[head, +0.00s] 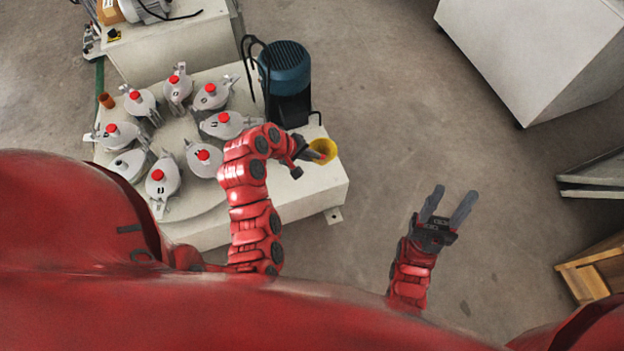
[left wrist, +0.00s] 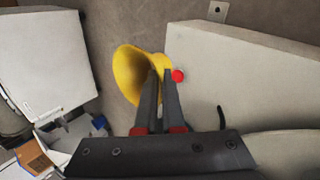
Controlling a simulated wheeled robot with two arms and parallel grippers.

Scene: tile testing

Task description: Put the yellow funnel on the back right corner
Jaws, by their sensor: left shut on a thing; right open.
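The yellow funnel (head: 327,147) is at the right edge of the off-white table (head: 305,194), near its back right corner. My left gripper (head: 318,154) is shut on the funnel. In the left wrist view the funnel (left wrist: 128,72) is tilted with its wide mouth to the left, and the fingers (left wrist: 160,85) close on its narrower side. Whether the funnel touches the table I cannot tell. My right gripper (head: 449,204) is open and empty over the floor, to the right of the table.
A blue and black motor (head: 287,80) stands at the table's back edge, with a black bent rod beside it. Several grey vessels with red caps (head: 203,156) form a ring on the left. A small red round thing (left wrist: 178,76) shows beside my fingers. A large white cabinet (head: 530,50) stands back right.

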